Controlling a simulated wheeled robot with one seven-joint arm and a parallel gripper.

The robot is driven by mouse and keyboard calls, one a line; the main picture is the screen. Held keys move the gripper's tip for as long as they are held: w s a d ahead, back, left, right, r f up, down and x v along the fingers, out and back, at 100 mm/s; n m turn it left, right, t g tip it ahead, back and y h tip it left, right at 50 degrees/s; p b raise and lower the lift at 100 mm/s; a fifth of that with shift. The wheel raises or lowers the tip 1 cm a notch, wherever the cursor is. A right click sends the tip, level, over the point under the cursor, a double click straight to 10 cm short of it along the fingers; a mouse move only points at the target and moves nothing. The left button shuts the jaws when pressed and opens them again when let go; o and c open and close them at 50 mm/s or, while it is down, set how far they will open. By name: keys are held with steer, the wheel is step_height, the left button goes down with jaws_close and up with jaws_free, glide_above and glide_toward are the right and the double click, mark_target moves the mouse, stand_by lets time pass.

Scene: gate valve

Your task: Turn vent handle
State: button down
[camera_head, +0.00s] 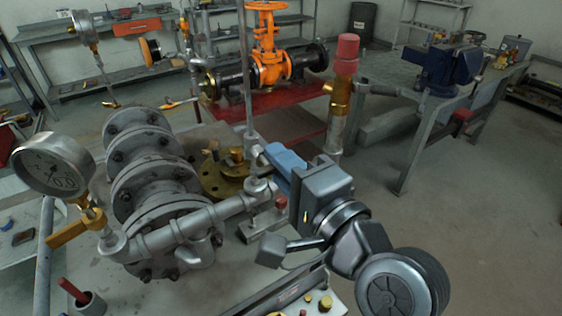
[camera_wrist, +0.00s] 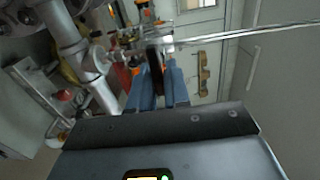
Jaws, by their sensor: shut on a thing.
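My gripper (camera_head: 275,156) reaches in from the right, its blue fingers at the small fittings beside the vertical grey pipe (camera_head: 249,95). In the wrist view, the blue fingers of my gripper (camera_wrist: 160,80) are closed on a narrow dark piece, which I take to be the vent handle (camera_wrist: 154,58). The fingers hide most of the handle in the head view, so its angle is hard to tell. The grey horizontal pipe (camera_head: 205,220) runs from the flanged body (camera_head: 150,190) to just below my fingers.
A pressure gauge (camera_head: 52,165) with a yellow lever (camera_head: 75,228) stands at left. A red-capped brass valve (camera_head: 346,62) rises behind my gripper. An orange gate valve (camera_head: 268,60) sits on a red cart farther back. A workbench (camera_head: 430,95) is at right; the floor before it is clear.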

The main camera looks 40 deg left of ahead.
steer(key=c, duration=1.2)
jaws_free()
steer(key=shift+d, duration=0.1)
steer(key=shift+b+v, duration=1)
steer(key=shift+v, duration=2.85)
steer(key=shift+f, duration=0.1)
steer(key=s+d+f+m+t+h, duration=0.1)
steer(key=s+d+f+t+h, duration=0.3)
steer(key=d+f, duration=0.55)
steer(key=s+d+f+m+t+h, duration=0.1)
steer(key=s+d+f+t+h, duration=0.2)
steer(key=d+f+h, duration=0.65)
steer(key=s+d+r+n+h, duration=0.1)
steer(key=s+d+n, duration=0.1)
steer(key=s+d, duration=0.3)
steer(key=s+d+r+n+h, duration=0.1)
steer(key=s+d+r+n, duration=0.1)
steer(key=s+d, duration=0.3)
steer(key=s+d+r+n+t+h, duration=0.1)
steer(key=s+d+r+n, duration=0.1)
steer(key=s+d, duration=0.3)
steer(key=shift+s+d+r+n, duration=0.1)
steer(key=shift+s+n, duration=0.05)
steer(key=shift+s, duration=0.85)
steer(key=shift+s+d+n, duration=0.1)
steer(key=shift+s+n, duration=0.05)
steer(key=shift+s, duration=0.9)
